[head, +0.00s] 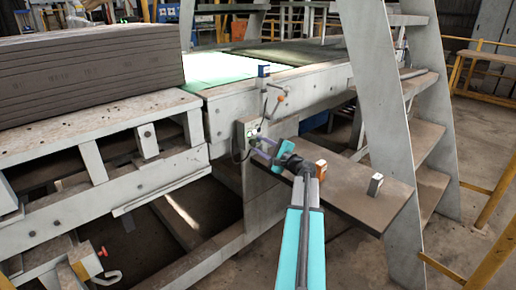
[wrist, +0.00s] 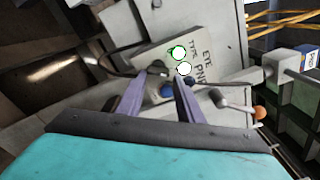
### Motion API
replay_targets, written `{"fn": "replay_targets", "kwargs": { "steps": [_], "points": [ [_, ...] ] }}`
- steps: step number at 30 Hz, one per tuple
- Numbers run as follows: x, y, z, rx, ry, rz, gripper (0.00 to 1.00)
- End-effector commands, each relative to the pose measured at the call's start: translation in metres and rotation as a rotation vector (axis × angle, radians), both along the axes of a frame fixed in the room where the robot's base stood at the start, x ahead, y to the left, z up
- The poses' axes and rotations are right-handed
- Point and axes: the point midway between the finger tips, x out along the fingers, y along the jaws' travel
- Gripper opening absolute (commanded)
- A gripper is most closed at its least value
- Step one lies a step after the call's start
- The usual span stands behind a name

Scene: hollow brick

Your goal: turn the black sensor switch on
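In the head view the sensor box (head: 251,130) is small, on the grey post by the conveyor. My gripper (wrist: 170,80) has its two purple fingers apart, with the fingertips over the lower part of the panel. A small blue round part (wrist: 167,91) shows between the fingers. Dark round shapes lie at the fingertips, and I cannot tell which is the black switch or its setting. In the head view my gripper (head: 259,149) is at the box.
A brown shelf (head: 345,205) juts out below my arm, with an orange-and-white block (head: 321,170) and a pale block (head: 375,184) on it. A grey ladder (head: 385,100) stands to the right. A lever with an orange knob (wrist: 260,112) is right of the fingers.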

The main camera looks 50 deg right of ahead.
Motion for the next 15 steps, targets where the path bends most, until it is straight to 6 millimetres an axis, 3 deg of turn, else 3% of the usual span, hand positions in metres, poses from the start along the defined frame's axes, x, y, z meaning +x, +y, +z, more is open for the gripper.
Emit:
{"fn": "replay_targets", "kwargs": {
  "steps": [1, 8, 15],
  "points": [
    [0.005, 0.019, 0.003, 0.003, -0.006, 0.048, 0.45],
    [-0.008, 0.016, 0.001, 0.002, -0.003, 0.039, 0.45],
    [-0.039, 0.014, -0.001, 0.002, -0.001, 0.026, 0.45]
  ]
}}
